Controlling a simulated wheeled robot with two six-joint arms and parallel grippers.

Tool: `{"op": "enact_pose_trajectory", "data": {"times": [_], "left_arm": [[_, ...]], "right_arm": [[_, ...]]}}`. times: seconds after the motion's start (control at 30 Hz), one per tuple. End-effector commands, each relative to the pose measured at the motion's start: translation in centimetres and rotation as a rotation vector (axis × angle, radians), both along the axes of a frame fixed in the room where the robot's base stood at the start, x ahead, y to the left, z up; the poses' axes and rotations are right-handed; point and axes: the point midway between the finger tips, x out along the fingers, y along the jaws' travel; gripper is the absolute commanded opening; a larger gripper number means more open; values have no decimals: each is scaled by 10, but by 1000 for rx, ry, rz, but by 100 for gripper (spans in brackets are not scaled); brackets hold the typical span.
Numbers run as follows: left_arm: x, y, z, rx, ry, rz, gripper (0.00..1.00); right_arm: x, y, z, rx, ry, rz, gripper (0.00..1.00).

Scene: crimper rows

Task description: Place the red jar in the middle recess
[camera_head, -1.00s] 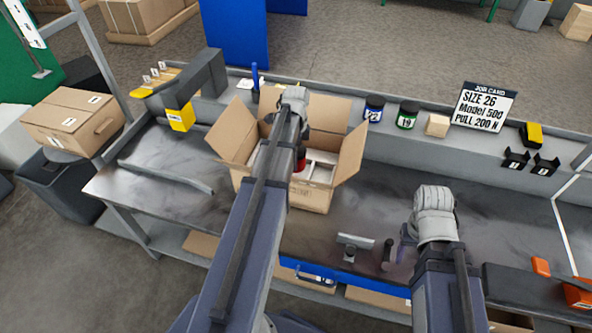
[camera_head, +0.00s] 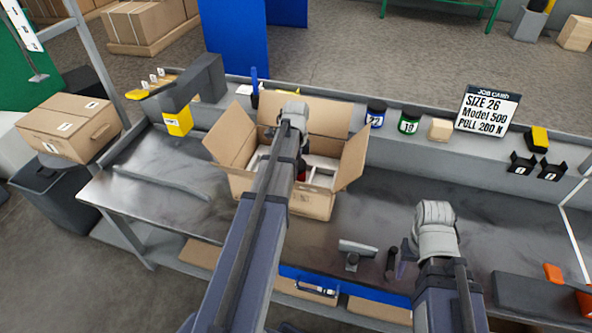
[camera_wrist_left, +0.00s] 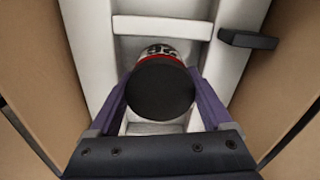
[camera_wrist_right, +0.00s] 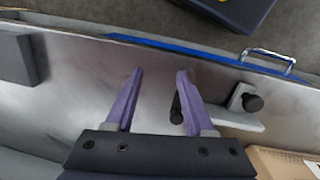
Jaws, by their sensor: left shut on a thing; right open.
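The red jar has a black lid (camera_wrist_left: 163,88) and a red band with a white label beneath it. My left gripper (camera_wrist_left: 160,85) is shut on the jar, one finger on each side. The jar is inside the open cardboard box (camera_head: 312,203), at the white insert (camera_wrist_left: 215,60) with its recesses. Its base is hidden below the lid, so I cannot tell whether it touches the recess floor. In the head view my left arm hides most of the jar and insert. My right gripper (camera_wrist_right: 160,75) is open and empty above the bench.
The box flaps stand spread around my left gripper. A dark block (camera_wrist_left: 248,40) shows at the insert's edge. A blue-labelled jar (camera_head: 375,114) and a green-labelled jar (camera_head: 410,120) stand on the back ledge. A grey T-shaped tool (camera_head: 356,250) lies near the front edge.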

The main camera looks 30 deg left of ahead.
Motion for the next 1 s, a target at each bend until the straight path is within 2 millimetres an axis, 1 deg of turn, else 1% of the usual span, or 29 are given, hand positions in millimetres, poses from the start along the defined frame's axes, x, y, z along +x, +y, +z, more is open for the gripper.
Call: {"op": "enact_pose_trajectory", "data": {"times": [0.03, 0.07, 0.17, 0.2, 0.47, 0.63, 0.77, 1.0], "left_arm": [[0, 0, -3, 0, 0, 0, 0], [0, 0, -2, 0, 0, 0, 87], [0, 0, -1, 0, 0, 0, 98], [0, 0, -1, 0, 0, 0, 100], [0, 0, 0, 0, 0, 0, 100], [0, 0, 7, 0, 0, 0, 100], [0, 0, 18, 0, 0, 0, 100], [0, 0, 51, 0, 0, 0, 100]], "right_arm": [[0, 0, -3, 0, 0, 0, 54], [0, 0, -2, 0, 0, 0, 54], [0, 0, -1, 0, 0, 0, 54], [0, 0, -1, 0, 0, 0, 54], [0, 0, 0, 0, 0, 0, 54], [0, 0, 7, 0, 0, 0, 54], [0, 0, 18, 0, 0, 0, 54], [0, 0, 51, 0, 0, 0, 54]]}}
